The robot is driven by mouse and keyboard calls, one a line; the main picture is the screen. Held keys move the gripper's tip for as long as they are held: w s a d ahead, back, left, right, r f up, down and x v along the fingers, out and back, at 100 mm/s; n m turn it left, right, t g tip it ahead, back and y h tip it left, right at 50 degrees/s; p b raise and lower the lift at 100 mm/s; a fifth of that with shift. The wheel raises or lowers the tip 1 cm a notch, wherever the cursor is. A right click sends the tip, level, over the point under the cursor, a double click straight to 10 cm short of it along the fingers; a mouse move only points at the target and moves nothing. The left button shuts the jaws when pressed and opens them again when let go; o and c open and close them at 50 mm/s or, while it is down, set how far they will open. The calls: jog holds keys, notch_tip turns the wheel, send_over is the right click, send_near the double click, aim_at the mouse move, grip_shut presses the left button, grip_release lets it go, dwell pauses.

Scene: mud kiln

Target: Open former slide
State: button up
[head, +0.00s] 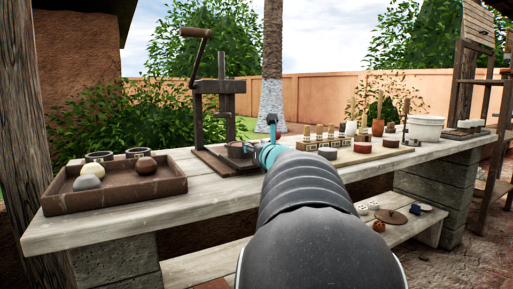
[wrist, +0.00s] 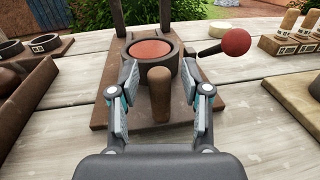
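The press-like former stands on a dark base board on the table, with its upright frame (head: 222,105) and a crank lever (head: 198,45) on top in the head view. In the wrist view a round dark former cup (wrist: 152,54) with a reddish surface inside sits on the base board (wrist: 101,113). A brown rounded slide handle (wrist: 160,92) points from the cup toward me. My gripper (wrist: 160,108) is open, with one finger on each side of the handle and gaps on both sides. In the head view my arm hides most of the gripper.
A brown tray (head: 115,197) with clay balls stands at the left. A red-ended tool (wrist: 236,42) lies right of the former in the wrist view. Stamps on a wooden block (head: 322,143) and a white bucket (head: 425,128) stand farther right. A lower shelf (head: 205,268) lies beneath.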

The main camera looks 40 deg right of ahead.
jog(key=v, duration=1.2)
jog(key=shift+d, duration=0.15)
